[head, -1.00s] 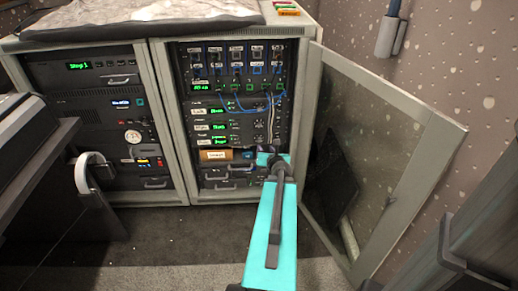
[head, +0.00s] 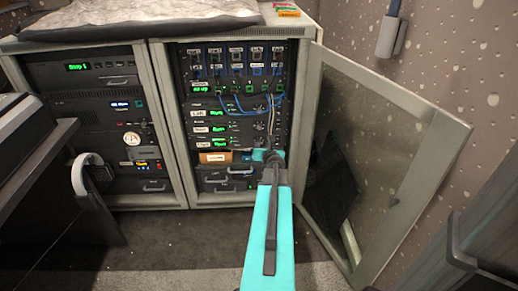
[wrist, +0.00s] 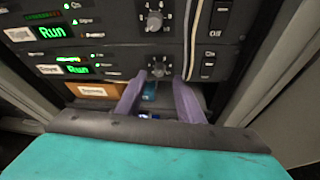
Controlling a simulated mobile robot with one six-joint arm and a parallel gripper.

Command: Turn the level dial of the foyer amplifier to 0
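The rack (head: 290,120) holds several stacked amplifiers with green displays. The wrist view shows two of them up close: an upper unit (wrist: 120,35) and a lower unit (wrist: 110,63), each with a "Run" display and a round level dial. The lower dial (wrist: 160,69) is just ahead of and between my fingertips; contact cannot be told. The upper dial (wrist: 154,20) is above them. My gripper (wrist: 160,79) is open, one finger to each side. In the head view my gripper (head: 268,154) is at the lower right of the rack.
The glazed rack door (head: 385,150) stands open on the right. Blue cables (head: 235,106) hang across the upper rack. An orange-brown labelled box (wrist: 98,90) sits below the lower amplifier. A second rack (head: 95,130) stands at left. Switches (wrist: 208,66) are right of the dials.

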